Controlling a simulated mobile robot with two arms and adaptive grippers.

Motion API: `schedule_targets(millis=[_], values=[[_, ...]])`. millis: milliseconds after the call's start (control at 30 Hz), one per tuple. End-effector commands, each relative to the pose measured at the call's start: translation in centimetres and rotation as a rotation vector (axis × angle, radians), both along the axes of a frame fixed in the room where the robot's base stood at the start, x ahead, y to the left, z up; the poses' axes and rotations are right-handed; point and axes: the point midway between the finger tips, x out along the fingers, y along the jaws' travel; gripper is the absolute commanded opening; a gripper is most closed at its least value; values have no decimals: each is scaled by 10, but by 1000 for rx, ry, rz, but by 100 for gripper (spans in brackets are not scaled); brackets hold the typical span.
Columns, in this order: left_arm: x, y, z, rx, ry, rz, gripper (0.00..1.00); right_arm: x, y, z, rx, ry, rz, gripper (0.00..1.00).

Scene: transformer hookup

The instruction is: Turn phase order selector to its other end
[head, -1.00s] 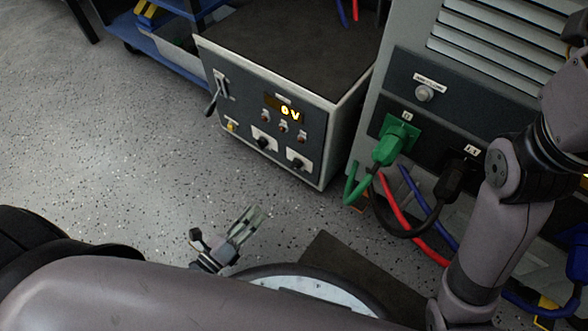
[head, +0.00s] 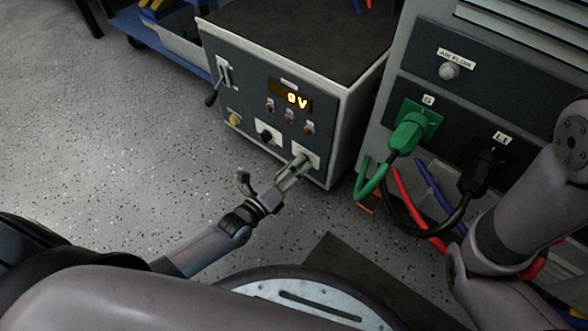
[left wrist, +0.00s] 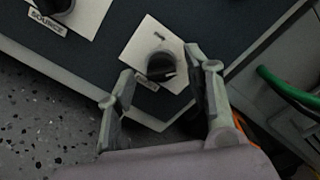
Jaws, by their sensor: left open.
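The knob that I take for the phase order selector (left wrist: 161,66) is a round black knob on a white plate, at the lower right of the dark front panel. Its label is too small to read surely. My left gripper (left wrist: 158,72) is open, with one finger on each side of the knob in the left wrist view; I cannot tell whether they touch it. In the head view my left gripper (head: 299,163) is at the panel's lower right and hides most of this knob. My right arm shows at the right, but its gripper is out of view.
A second black knob, labelled SOURCE (left wrist: 50,5), sits to the left. The panel has a lever (head: 212,95), a yellow button (head: 233,119) and a display (head: 291,98) reading 0V. Green (head: 408,132) and black (head: 480,172) plugs with cables are on the cabinet to the right.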

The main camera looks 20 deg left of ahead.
Motion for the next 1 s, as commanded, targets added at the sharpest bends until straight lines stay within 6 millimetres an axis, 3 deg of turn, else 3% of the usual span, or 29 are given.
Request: schedule_targets(millis=[333, 1000], values=[[3, -1, 1, 1, 0, 0, 46, 0, 0, -1, -1, -1, 0, 40], [3, -1, 0, 1, 0, 0, 1, 0, 0, -1, -1, -1, 0, 40]])
